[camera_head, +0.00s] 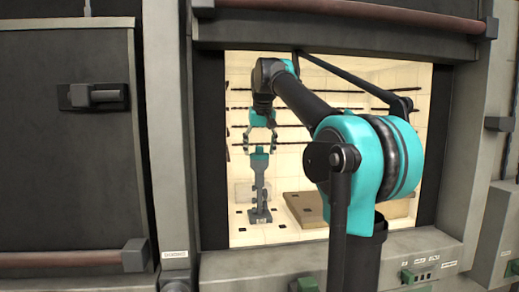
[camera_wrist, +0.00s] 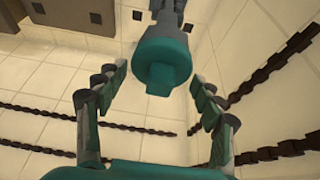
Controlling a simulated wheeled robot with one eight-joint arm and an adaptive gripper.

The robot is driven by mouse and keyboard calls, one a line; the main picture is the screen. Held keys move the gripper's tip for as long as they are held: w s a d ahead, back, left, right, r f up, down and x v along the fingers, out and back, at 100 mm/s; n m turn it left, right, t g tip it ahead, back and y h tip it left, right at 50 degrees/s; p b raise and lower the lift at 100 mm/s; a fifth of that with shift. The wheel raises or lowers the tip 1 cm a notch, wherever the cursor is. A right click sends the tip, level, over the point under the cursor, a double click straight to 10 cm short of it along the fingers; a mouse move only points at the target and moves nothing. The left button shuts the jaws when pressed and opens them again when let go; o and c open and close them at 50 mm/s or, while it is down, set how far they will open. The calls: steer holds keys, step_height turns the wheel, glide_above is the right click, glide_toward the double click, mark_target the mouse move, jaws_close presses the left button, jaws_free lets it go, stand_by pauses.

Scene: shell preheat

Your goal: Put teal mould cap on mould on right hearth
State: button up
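The teal mould cap (camera_wrist: 162,58) is a round piece with a small square knob, seen close up in the wrist view. In the head view the teal cap (camera_head: 259,156) tops a grey upright stand-like piece (camera_head: 260,195) on the chamber floor. I cannot tell if this piece is the mould. My gripper (camera_head: 260,146) points down just above the cap. In the wrist view my gripper (camera_wrist: 158,74) has its two fingers spread either side of the cap, with gaps. A grey part (camera_wrist: 172,14) shows beyond the cap.
My arm reaches through the opening of a lit, tiled chamber (camera_head: 340,75). Dark chain-like rods (camera_head: 345,127) run along its back wall. A brown slab (camera_head: 305,208) lies right of the stand. A dark closed door (camera_head: 70,160) is to the left. The sill (camera_head: 265,262) edges the opening.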

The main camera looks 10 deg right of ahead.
steer(key=shift+o, duration=0.7)
steer(key=shift+r, duration=0.1)
steer(key=shift+s+r, duration=0.15)
steer(key=shift+r, duration=0.2)
steer(key=s, duration=1.2)
steer(key=shift+r, duration=0.25)
steer(key=shift+s, duration=0.2)
